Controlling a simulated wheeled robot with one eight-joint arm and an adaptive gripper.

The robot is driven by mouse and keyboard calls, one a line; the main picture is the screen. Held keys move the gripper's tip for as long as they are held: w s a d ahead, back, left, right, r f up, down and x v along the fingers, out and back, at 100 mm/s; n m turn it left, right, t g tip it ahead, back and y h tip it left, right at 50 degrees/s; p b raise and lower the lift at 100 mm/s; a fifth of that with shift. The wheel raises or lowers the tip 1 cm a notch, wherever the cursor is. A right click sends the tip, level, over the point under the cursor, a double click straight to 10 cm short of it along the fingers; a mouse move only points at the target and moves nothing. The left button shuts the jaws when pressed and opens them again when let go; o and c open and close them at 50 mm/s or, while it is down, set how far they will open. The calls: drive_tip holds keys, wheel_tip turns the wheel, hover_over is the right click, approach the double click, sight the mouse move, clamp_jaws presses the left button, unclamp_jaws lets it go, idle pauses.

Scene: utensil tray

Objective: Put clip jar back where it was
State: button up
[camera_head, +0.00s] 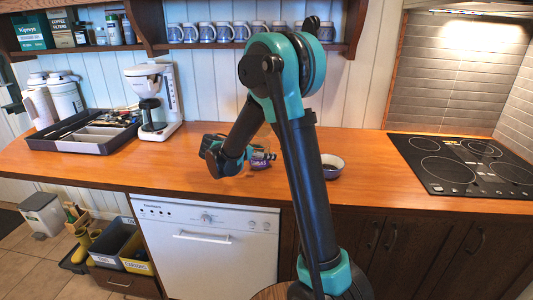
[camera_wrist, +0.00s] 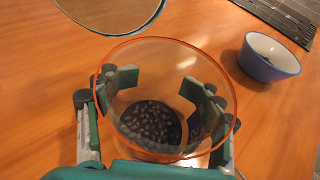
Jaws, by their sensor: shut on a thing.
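The clip jar (camera_wrist: 150,48) is clear, with an orange rim and dark contents at its bottom. In the wrist view it stands open-mouthed between the fingers of my gripper (camera_wrist: 162,90). My gripper is shut on the jar, with a finger on either side. A round clear disc with a pale edge (camera_wrist: 110,12), perhaps the jar's lid, shows at the top left of that view. In the head view my gripper (camera_head: 262,156) is low over the counter; the jar is hard to make out there. I cannot tell whether the jar touches the counter.
A blue-and-white bowl (camera_wrist: 268,58) stands right of the jar; it also shows in the head view (camera_head: 332,171). A black cooktop (camera_head: 440,185) lies further right. A coffee maker (camera_head: 155,95) and a dark utensil tray (camera_head: 80,148) stand left. The front counter (camera_head: 140,172) is clear.

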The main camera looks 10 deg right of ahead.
drive_tip(key=o, duration=1.9)
drive_tip(key=shift+o, duration=0.2)
drive_tip(key=v, duration=1.2)
drive_tip(key=shift+r, duration=0.1)
